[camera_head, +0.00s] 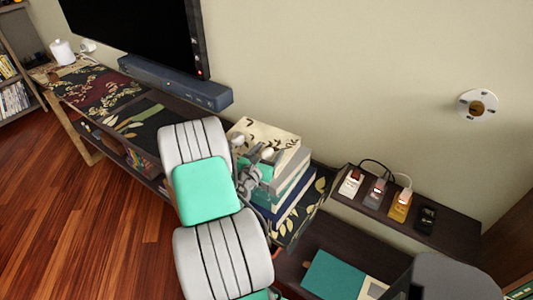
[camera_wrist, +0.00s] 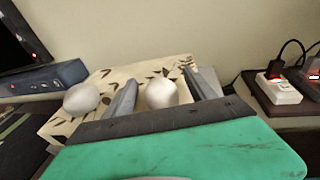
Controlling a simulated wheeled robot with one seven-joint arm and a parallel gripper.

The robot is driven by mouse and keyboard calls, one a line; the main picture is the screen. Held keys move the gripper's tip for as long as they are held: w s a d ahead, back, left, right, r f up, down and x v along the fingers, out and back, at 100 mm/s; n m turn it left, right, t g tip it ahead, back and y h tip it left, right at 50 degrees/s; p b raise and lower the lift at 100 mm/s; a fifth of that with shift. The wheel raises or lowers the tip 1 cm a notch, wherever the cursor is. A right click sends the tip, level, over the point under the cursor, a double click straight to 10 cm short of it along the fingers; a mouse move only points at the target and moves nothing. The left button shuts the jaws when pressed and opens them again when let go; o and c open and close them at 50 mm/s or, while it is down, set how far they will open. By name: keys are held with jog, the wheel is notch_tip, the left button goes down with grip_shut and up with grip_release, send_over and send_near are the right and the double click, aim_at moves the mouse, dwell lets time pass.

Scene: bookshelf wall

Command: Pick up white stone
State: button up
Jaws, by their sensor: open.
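Two pale rounded stones sit on the cream leaf-patterned top of a book stack (camera_head: 292,182). In the wrist view one white stone (camera_wrist: 160,92) shows between my two fingers, and the other (camera_wrist: 81,99) lies outside them to the left. In the head view one stone (camera_head: 238,139) shows at the left of the stack top; the other is partly hidden by my fingers. My gripper (camera_head: 262,156) is open at the stack top, with a finger on each side of the one stone. I cannot tell whether the fingers touch it.
A blue-grey soundbar (camera_head: 175,82) and a television (camera_head: 140,30) stand left of the stack. A small shelf (camera_head: 455,232) with several plugged devices is at the right. A teal book (camera_head: 334,277) lies in front. The wall is close behind.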

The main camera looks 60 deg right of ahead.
jog(key=shift+d+f, duration=0.15)
jog(key=shift+d, duration=0.85)
jog(key=shift+a, duration=0.1)
grip_shut()
